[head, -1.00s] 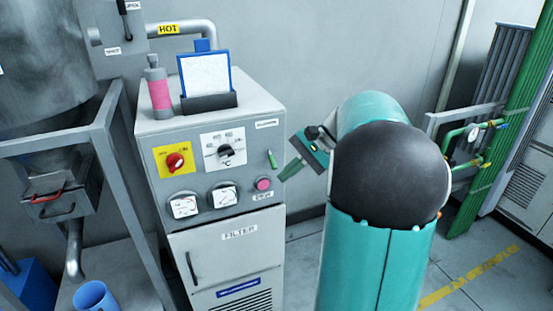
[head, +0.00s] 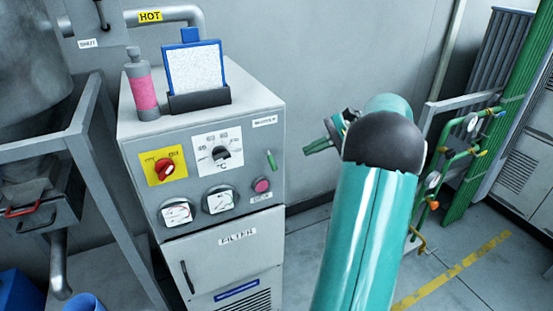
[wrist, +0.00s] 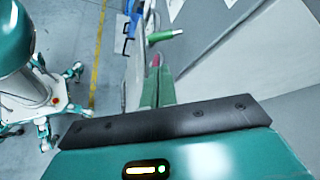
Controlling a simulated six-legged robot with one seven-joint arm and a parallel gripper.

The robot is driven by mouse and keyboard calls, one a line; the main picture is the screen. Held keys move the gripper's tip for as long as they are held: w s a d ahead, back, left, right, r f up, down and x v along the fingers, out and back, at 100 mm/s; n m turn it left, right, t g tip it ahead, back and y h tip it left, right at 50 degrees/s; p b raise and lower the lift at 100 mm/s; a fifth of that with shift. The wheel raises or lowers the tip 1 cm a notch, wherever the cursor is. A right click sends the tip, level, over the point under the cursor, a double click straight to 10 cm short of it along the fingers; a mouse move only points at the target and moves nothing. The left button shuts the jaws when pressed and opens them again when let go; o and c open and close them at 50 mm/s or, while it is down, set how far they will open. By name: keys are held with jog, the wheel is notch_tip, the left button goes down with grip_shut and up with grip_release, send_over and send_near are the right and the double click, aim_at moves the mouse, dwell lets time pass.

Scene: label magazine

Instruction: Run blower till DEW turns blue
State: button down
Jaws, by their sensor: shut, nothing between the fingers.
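The grey cabinet (head: 225,165) carries a control panel. A green lever (head: 271,160) sits at the panel's right, below a small label that looks like BLOWER; a green lever also shows in the wrist view (wrist: 165,36). Below it is a round pink indicator (head: 261,185); its label is too small to read surely but could be DEW. It is pink, not blue. My gripper (head: 308,150) is to the right of the panel, apart from the lever, fingers pointing left. In the wrist view the green fingers (wrist: 158,82) are together and empty.
A red knob (head: 165,168) on a yellow plate, a black °C dial (head: 221,155) and two gauges (head: 220,199) share the panel. A pink-banded bottle (head: 143,90) and a blue-framed board (head: 193,68) stand on top. Green pipes (head: 448,150) are at right; floor between is open.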

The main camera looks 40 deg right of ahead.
aim_at(272, 162)
jog(key=x, duration=1)
jog(key=shift+w+d, duration=0.1)
dwell(0.3)
dwell(0.6)
